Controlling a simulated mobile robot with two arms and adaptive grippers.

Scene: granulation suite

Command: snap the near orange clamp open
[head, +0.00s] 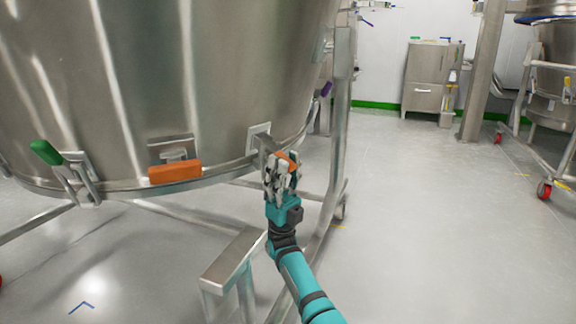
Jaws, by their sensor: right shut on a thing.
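A large steel vessel (110,80) fills the left of the head view, with clamps along its lower rim. My right gripper (282,168) is at the rim's right side, shut on an orange clamp handle (287,156). The fingers hide most of this handle. Its steel bracket (258,134) shows just left of the fingers. A second orange clamp (175,172) lies across the rim at the vessel's front, left of my gripper, with nothing touching it. My left gripper is not in view.
A green clamp handle (46,152) sticks out at the left, and a purple one (326,89) sits beyond my gripper. Steel frame legs (342,110) and a step-like steel bar (232,258) stand close to my arm.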

